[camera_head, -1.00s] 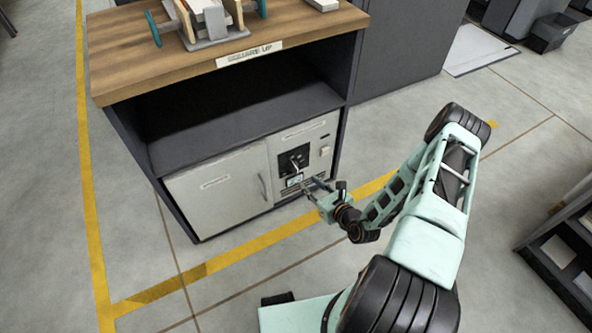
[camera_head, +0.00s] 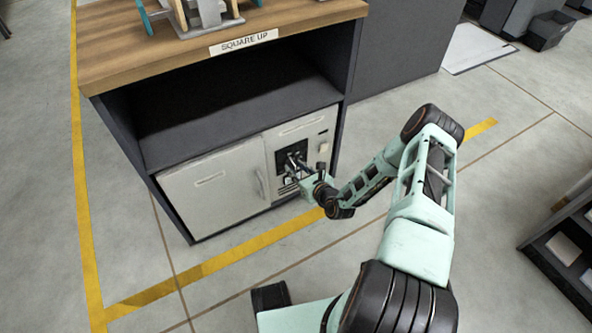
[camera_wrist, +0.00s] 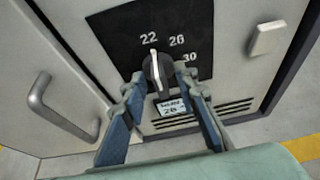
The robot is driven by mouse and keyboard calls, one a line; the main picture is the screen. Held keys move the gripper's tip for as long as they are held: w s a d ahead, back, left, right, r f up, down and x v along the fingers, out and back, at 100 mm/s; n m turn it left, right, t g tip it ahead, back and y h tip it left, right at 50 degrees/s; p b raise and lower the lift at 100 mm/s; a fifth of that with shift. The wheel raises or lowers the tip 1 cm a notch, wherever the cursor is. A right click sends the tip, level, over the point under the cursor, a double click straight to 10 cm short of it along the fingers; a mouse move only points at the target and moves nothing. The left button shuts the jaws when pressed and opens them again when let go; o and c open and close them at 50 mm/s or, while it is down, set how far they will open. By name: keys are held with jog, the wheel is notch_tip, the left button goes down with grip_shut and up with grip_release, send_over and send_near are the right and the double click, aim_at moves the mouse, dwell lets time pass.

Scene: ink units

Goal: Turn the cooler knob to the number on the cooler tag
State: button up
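The cooler knob (camera_wrist: 158,72) is dark with a white pointer line and sits on a black dial plate. The line points up, close to 22; 26 and 30 follow to the right. The cooler tag (camera_wrist: 171,107) is a small white label below the knob; its number looks like 26, but the print is small. My gripper (camera_wrist: 159,80) is open, its blue-grey fingers on either side of the knob, with a gap visible at least on the right. In the head view my gripper (camera_head: 297,170) is at the cooler's front panel (camera_head: 318,134) and partly hides the knob.
A light switch-like block (camera_wrist: 266,38) sits right of the dial. Vent slots (camera_wrist: 228,109) run below it. The cooler door (camera_head: 212,192) with its handle (camera_head: 261,184) is at left. The cooler stands under a dark shelf and wooden top (camera_head: 150,55). The floor around is clear.

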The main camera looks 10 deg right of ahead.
grip_shut()
jog(key=shift+d+m, duration=0.1)
jog(key=shift+m, duration=0.2)
jog(key=shift+d+f+m+g+y+b, duration=0.15)
jog(key=shift+m+y+b, duration=0.15)
jog(key=shift+m+y, duration=0.45)
jog(key=shift+m+g+y+b, duration=0.1)
jog(key=shift+m+y+b, duration=0.2)
jog(key=shift+m+y, duration=0.5)
jog(key=shift+d+f+m+g+y+b, duration=0.15)
jog(key=shift+m+y+b, duration=0.25)
jog(key=shift+m, duration=0.65)
jog(key=shift+r, duration=0.1)
grip_release()
